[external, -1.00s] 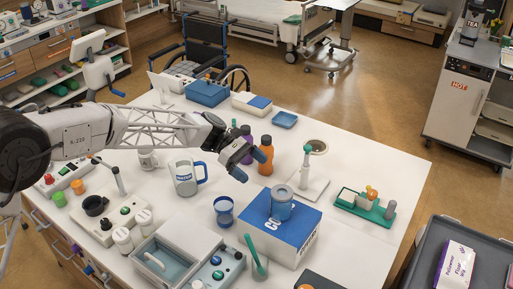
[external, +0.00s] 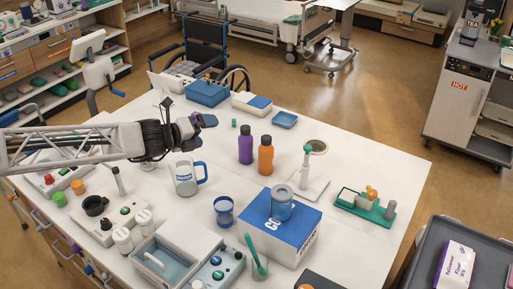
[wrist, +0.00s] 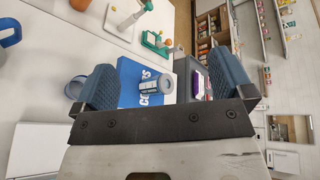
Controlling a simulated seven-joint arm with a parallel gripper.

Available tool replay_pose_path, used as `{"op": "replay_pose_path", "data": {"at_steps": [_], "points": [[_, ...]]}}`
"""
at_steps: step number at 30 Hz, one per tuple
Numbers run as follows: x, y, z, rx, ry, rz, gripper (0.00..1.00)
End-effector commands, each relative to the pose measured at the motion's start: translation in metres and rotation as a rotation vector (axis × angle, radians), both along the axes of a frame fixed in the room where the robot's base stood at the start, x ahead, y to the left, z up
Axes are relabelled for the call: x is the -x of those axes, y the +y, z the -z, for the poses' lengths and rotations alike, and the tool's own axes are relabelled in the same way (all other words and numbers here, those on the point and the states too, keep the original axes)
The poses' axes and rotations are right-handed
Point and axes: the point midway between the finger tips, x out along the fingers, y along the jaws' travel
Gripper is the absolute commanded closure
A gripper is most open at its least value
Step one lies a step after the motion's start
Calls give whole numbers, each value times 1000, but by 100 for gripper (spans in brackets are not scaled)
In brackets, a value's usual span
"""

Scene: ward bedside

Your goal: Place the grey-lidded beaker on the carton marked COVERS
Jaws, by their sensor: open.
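The blue carton (external: 262,240) marked COVERS stands at the front right of the white table; part of its lettering is hidden in the external view. The grey-lidded beaker (external: 281,209), blue-banded, stands upright on its top.
A purple bottle (external: 246,149) and an orange bottle (external: 265,158) stand behind the carton. A clear jug (external: 184,178) with a blue handle stands below my gripper. A blue cup (external: 224,212) is left of the carton. A green tray (external: 364,207) lies to the right.

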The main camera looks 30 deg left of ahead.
Motion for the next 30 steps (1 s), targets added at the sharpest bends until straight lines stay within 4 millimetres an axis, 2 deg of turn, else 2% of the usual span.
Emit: {"op": "replay_pose_path", "data": {"at_steps": [1,6,8,13,18,24,27,30], "points": [[17,10,-2,72,40,-90,1],[80,44,10,360,194,-421,1],[105,53,18,463,250,-537,1],[184,71,46,754,406,-865,1],[271,73,80,1027,566,-1194,1],[361,58,115,1268,743,-1536,1],[392,51,126,1334,807,-1654,1],[410,45,132,1372,845,-1727,1]]}}
